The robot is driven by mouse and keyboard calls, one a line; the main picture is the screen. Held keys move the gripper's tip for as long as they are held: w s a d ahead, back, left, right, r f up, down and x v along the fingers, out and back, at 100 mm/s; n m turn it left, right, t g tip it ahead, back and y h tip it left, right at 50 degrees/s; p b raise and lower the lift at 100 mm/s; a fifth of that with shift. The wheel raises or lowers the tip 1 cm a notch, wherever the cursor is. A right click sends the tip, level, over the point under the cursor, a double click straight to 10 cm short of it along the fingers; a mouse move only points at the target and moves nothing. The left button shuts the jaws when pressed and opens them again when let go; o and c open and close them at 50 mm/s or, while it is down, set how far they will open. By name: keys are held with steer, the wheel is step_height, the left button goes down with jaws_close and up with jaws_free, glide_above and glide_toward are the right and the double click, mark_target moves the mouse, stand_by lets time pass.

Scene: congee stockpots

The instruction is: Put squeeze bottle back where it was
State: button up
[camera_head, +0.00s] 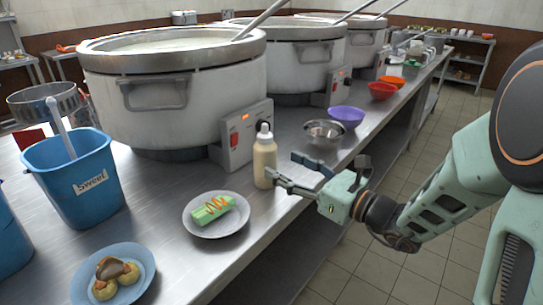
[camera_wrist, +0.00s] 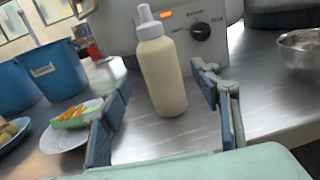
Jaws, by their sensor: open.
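The squeeze bottle (camera_head: 265,158) is cream-coloured with a white cap and stands upright on the metal counter, just in front of the nearest stockpot's control box. In the wrist view the bottle (camera_wrist: 160,70) stands ahead of my gripper, between the lines of its two fingers. My gripper (camera_head: 290,174) is open and empty, to the right of the bottle in the head view. In the wrist view the open fingers (camera_wrist: 163,105) show on both sides. I cannot tell whether a finger touches the bottle.
A plate (camera_head: 217,232) with a green, sauce-striped roll lies left of my gripper. A metal bowl (camera_head: 324,134) and a purple bowl (camera_head: 346,117) stand behind it. The large stockpot (camera_head: 175,100) and its control box (camera_head: 245,135) stand behind the bottle. A blue bucket (camera_head: 72,180) is at left.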

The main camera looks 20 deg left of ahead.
steer(key=v, duration=0.5)
steer(key=shift+p, duration=0.3)
